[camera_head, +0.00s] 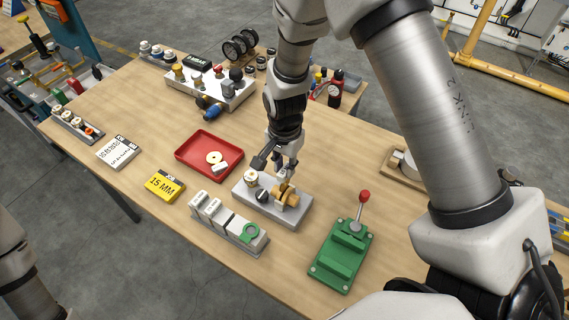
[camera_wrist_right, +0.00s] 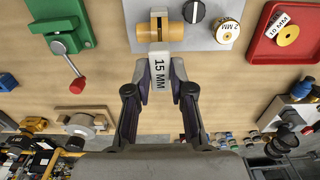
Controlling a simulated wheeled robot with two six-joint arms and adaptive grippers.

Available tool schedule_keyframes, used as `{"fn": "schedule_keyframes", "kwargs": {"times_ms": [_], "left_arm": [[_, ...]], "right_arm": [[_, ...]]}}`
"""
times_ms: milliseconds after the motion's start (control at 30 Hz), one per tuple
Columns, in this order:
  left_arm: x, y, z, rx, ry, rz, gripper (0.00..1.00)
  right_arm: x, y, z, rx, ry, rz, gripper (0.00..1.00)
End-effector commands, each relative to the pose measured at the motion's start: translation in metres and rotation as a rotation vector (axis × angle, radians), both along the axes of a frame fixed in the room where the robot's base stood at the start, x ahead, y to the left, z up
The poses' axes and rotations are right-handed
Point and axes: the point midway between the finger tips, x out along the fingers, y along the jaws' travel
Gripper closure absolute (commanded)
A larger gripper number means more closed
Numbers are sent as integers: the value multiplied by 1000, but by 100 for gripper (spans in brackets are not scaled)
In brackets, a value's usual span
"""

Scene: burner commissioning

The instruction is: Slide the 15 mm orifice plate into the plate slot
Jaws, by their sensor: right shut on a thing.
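My right gripper (camera_head: 284,172) is shut on the white tab of the 15 mm orifice plate, right at the brass fitting (camera_head: 291,198) on the grey block (camera_head: 297,215). In the right wrist view the tab (camera_wrist_right: 159,73), marked "15 MM", sits between the fingertips (camera_wrist_right: 160,88). The tab is next to the brass fitting (camera_wrist_right: 174,22), which has a narrow slot across its middle. How deep the plate sits in the slot is hidden. A black knob (camera_head: 262,196) and a round "2 MM" piece (camera_wrist_right: 228,30) are on the same block. My left gripper is out of view.
A red tray (camera_head: 181,152) holds a brass disc plate with a white tab, marked "10 MM" in the wrist view. A rack (camera_head: 222,232) with white tabs, a yellow "15 MM" sign (camera_head: 165,186) and a green lever fixture (camera_head: 336,264) stand nearby. Bare table lies between them.

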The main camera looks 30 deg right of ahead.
Motion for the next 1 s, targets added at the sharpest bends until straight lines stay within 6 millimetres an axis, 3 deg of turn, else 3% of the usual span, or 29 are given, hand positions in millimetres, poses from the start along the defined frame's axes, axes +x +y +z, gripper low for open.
{"fn": "schedule_keyframes", "kwargs": {"times_ms": [1000], "left_arm": [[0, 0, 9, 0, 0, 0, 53]], "right_arm": [[-1, 0, 0, 0, 0, 0, 100]]}}
